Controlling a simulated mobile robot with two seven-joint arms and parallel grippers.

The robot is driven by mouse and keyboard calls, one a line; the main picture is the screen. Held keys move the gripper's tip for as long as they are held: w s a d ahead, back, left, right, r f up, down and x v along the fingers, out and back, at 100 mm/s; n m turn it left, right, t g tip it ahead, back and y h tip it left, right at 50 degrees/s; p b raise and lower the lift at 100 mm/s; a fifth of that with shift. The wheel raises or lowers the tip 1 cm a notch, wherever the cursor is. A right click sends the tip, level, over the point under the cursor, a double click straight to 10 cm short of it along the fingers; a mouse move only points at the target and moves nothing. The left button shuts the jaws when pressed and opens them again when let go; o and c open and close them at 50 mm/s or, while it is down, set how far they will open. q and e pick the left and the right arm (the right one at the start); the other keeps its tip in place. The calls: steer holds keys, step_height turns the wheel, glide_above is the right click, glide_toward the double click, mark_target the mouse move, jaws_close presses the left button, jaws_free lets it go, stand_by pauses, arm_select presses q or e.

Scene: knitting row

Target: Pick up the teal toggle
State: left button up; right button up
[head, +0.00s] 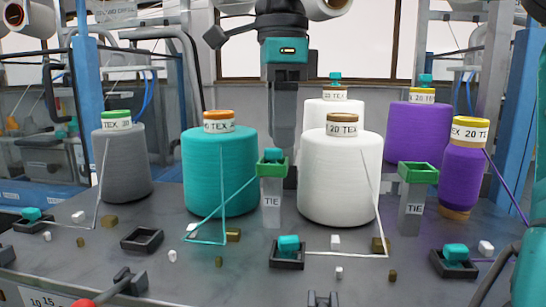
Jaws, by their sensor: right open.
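Several small teal blocks that could be the teal toggle are in view, and I cannot tell which one is meant. One teal block (288,243) sits in a black tray at the front middle. Another teal block (456,251) sits in a black tray at the front right. A third teal block (31,213) is at the far left, and another teal block (273,155) is on a green-topped TIE post. My right gripper (497,274) is partly in view at the lower right, right of the front right block and apart from it. It is open. My left gripper is out of view.
Yarn cones stand across the table: grey (125,165), teal (221,170), white (340,180) and purple (463,180). TIE posts (271,202) (411,213) stand between them. An empty black tray (142,240) is at left. Threads and small cubes lie along the front.

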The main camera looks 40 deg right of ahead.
mark_target(273, 159)
step_height(273, 159, down, 2)
steer(key=shift+f, duration=0.1)
jaws_close()
stand_by(0.5)
